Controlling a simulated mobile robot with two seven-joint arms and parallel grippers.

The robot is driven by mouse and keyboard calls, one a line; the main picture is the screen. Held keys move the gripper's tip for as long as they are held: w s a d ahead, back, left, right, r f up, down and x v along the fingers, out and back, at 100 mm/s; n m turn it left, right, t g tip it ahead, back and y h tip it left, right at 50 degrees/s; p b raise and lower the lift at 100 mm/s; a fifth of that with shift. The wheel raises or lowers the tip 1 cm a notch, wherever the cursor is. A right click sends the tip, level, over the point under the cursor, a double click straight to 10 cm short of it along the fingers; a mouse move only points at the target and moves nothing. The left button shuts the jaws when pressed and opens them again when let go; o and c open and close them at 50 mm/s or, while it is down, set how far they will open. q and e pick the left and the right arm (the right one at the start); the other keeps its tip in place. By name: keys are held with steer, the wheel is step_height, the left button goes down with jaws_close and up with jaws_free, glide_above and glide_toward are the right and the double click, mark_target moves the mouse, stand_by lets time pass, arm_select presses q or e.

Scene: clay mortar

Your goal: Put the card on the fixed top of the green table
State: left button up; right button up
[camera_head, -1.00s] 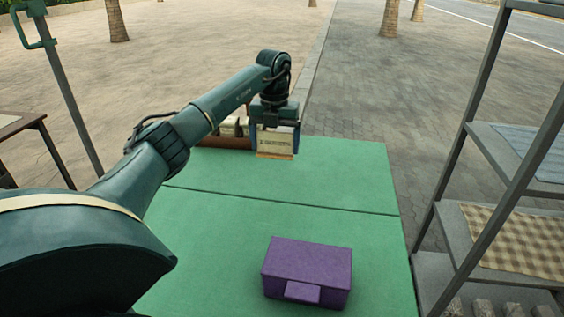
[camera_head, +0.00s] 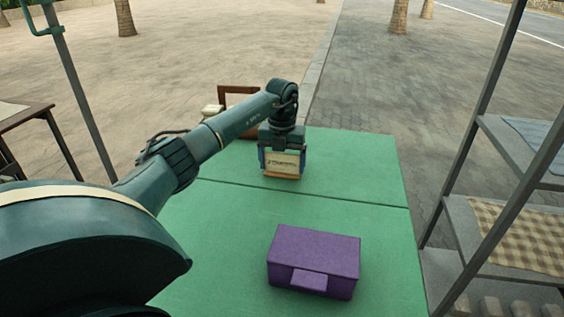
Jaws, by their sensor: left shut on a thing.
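The card (camera_head: 286,160) is cream with a line of dark print and a wooden strip along its bottom edge. My left gripper (camera_head: 282,165) is shut on it, holding it upright over the far part of the green table (camera_head: 355,170). The card's lower edge is close to the tabletop; I cannot tell whether it touches. A seam runs across the table, and the card is on its far side. I cannot tell from the picture which part is the fixed top. My right gripper is not in view.
A purple box (camera_head: 314,258) stands on the near part of the table. A brown wooden holder (camera_head: 237,92) is at the far left edge, partly behind my arm. A grey shelf rack (camera_head: 490,225) stands to the right. The table's right side is clear.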

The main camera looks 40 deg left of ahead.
arm_select(q)
steer(key=o, duration=0.8)
steer(key=shift+f, duration=0.1)
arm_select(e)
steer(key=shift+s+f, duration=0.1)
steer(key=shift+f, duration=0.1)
arm_select(q)
step_height(320, 180, up, 12)
steer(key=p, duration=0.2)
steer(key=shift+f+p, duration=0.25)
steer(key=shift+p, duration=0.1)
steer(key=shift+r, duration=0.4)
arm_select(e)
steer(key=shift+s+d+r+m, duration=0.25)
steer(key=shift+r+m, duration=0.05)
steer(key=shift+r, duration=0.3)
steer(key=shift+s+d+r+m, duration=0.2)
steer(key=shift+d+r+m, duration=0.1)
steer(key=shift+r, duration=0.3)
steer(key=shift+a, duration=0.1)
